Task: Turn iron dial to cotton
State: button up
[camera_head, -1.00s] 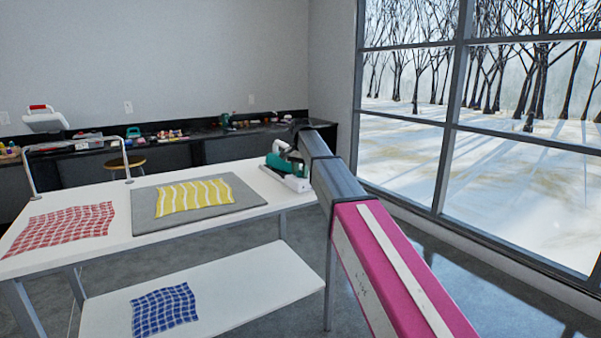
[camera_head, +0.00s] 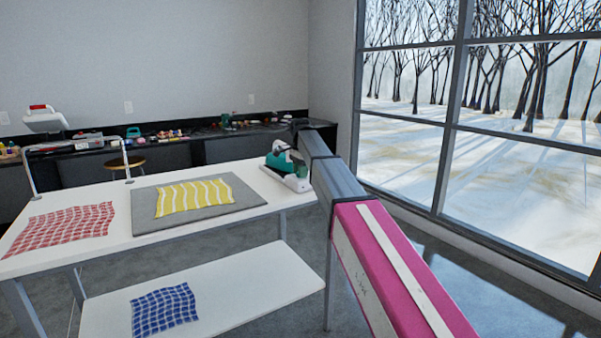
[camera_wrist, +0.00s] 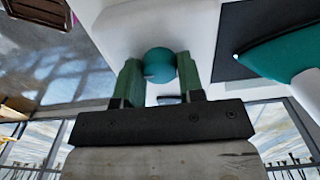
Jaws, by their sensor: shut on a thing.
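The iron (camera_head: 287,163), teal and white, stands on its white base at the right end of the white table (camera_head: 110,236). In the wrist view, my gripper (camera_wrist: 160,72) has its two green fingers closed on the sides of a round teal dial (camera_wrist: 160,63). The dial sits against a white surface. Part of the teal iron (camera_wrist: 285,50) shows at the right of that view. No dial markings can be read.
A grey mat (camera_head: 215,222) with a yellow striped cloth (camera_head: 194,196) lies left of the iron. A red checked cloth (camera_head: 60,228) lies further left, and a blue checked cloth (camera_head: 163,308) is on the lower shelf. A large window stands at the right.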

jog(key=o, duration=0.9)
notch_tip(320, 180, up, 11)
jog(key=shift+f, duration=0.1)
dwell(0.4)
